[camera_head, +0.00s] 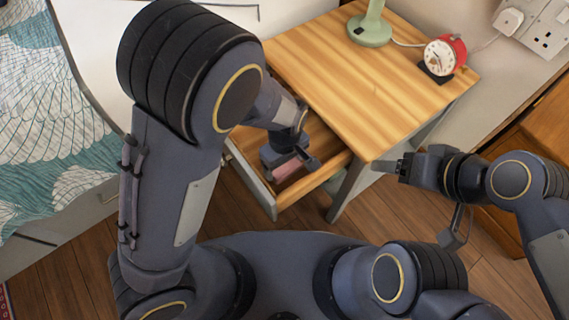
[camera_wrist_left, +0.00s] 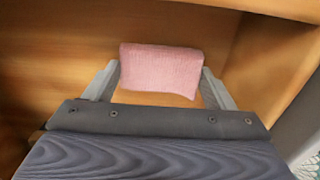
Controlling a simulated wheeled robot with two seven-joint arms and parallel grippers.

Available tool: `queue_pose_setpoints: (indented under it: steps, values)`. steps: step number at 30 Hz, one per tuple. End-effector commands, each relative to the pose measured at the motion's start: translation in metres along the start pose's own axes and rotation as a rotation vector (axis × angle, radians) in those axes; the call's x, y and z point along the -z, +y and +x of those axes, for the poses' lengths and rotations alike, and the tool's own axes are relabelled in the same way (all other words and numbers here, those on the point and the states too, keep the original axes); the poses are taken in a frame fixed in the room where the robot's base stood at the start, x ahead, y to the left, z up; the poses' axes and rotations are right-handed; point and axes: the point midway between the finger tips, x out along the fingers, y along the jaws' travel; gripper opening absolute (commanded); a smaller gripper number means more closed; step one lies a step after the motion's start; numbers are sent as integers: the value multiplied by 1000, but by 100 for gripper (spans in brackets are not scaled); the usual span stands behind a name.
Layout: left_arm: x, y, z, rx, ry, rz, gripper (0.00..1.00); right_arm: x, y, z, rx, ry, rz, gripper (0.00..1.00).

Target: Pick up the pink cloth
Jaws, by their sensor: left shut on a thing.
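The pink cloth (camera_head: 287,170) is at the open drawer of the wooden bedside table. My left gripper (camera_head: 291,173) reaches down into this drawer and is shut on the cloth. In the left wrist view the pink cloth (camera_wrist_left: 160,68) spans the space between the two fingers of my left gripper (camera_wrist_left: 160,85), with the wooden drawer interior behind it. Whether the cloth still touches the drawer floor, I cannot tell. My right gripper (camera_head: 382,166) is away from the cloth, to the right of the table leg; its finger gap is too small to read.
The open drawer (camera_head: 316,183) has its walls close around my left gripper. On the tabletop (camera_head: 345,85) stand a green lamp base (camera_head: 370,30) and a red alarm clock (camera_head: 444,55). A bed with a teal patterned cover (camera_head: 50,130) is on the left. Wooden floor shows below.

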Motion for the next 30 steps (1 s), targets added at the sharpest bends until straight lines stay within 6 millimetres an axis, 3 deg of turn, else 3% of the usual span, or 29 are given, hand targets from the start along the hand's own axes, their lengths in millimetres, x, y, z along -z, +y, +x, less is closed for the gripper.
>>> queue_pose_setpoints:
  steps: [5,18,30]
  values:
    - [0,0,-10,-2,0,0,55,2,-2,-4,0,0,0,70]
    - [0,0,-90,-2,0,1,55,18,-16,-35,0,0,0,70]
    - [0,0,-100,0,0,0,55,19,-17,-37,0,0,0,70]
